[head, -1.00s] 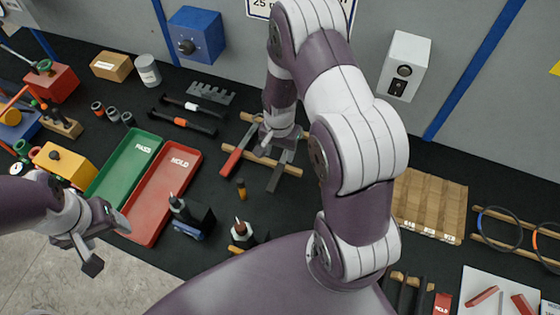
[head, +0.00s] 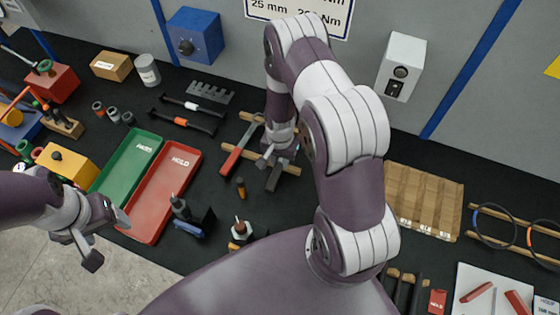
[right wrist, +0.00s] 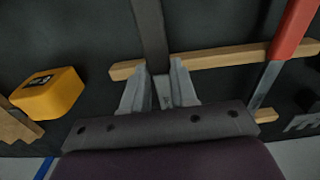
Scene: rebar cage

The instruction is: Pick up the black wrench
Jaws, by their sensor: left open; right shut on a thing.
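The black wrench (head: 273,180) lies across the wooden rails at mid-bench, its dark handle towards the front. In the right wrist view its dark bar (right wrist: 150,32) runs down between the fingers. My right gripper (head: 279,156) is shut on it; the fingers (right wrist: 160,88) press on both sides of its metal part. Whether the wrench still touches the rails I cannot tell. My left gripper (head: 108,238) is open and empty, in front of the red tray.
A red-handled wrench (head: 237,153) lies on the rails (head: 231,149) just left of my right gripper. A green tray (head: 128,168) and a red tray (head: 163,190) lie further left. A yellow box (right wrist: 48,94) shows in the right wrist view. Small tools (head: 241,188) stand in front.

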